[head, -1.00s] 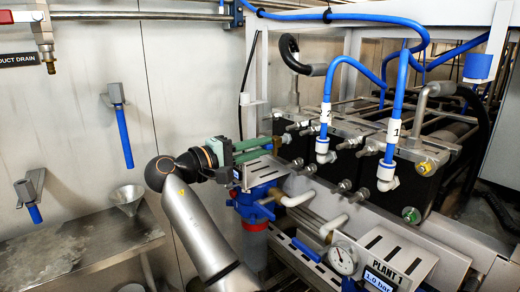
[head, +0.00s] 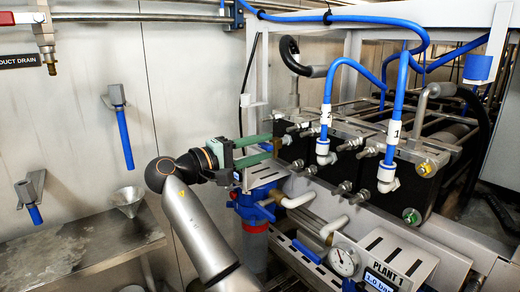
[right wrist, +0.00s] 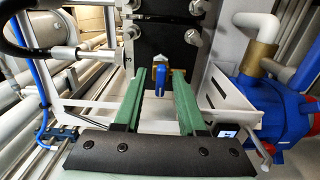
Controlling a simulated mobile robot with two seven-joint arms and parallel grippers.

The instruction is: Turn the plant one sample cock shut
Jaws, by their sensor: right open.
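A small cock with a brass body and a blue lever (right wrist: 161,84) shows in the right wrist view, in front of a black panel, with its lever hanging down. My right gripper (right wrist: 160,76) is open, with one green finger on each side of the lever. I see gaps between the lever and both fingers, and the lever looks free. In the head view my right gripper (head: 273,147) points right at the left end of the black vessel rack, and I cannot make out the cock there. My left gripper is not in view.
A blue pump (head: 252,205) stands just below my right gripper, and shows at right in the wrist view (right wrist: 272,118). A white bracket frame (right wrist: 235,104) lies close to the fingers. Blue hoses (head: 398,95) and the Plant 1 gauge panel (head: 400,258) are to the right.

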